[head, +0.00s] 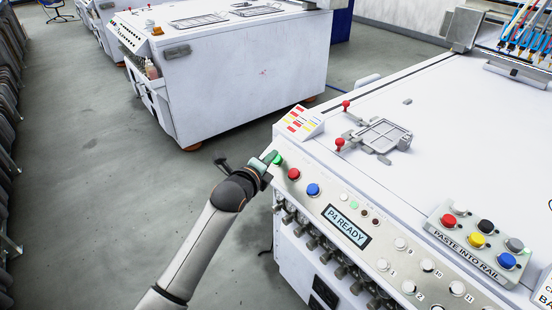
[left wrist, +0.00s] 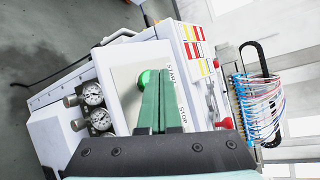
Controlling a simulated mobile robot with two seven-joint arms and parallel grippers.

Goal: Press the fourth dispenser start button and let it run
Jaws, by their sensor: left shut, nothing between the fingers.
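The green start button (head: 278,160) sits at the left end of the sloped control panel on the white machine. In the left wrist view the green button (left wrist: 146,78) looks bright, beside the word START, and is partly hidden by my fingers. My left gripper (head: 270,157) is shut and empty, its greenish fingertips right at the button. I cannot tell whether they touch it. The closed fingers also show in the left wrist view (left wrist: 162,80). The display (head: 347,226) reads "P4 READY". My right gripper is not in view.
A red button (head: 293,174) and a blue button (head: 313,189) are close to the right of the green one. A label block (head: 299,123) stands behind the panel. Pressure gauges (left wrist: 93,94) are nearby. Open floor lies left of the machine.

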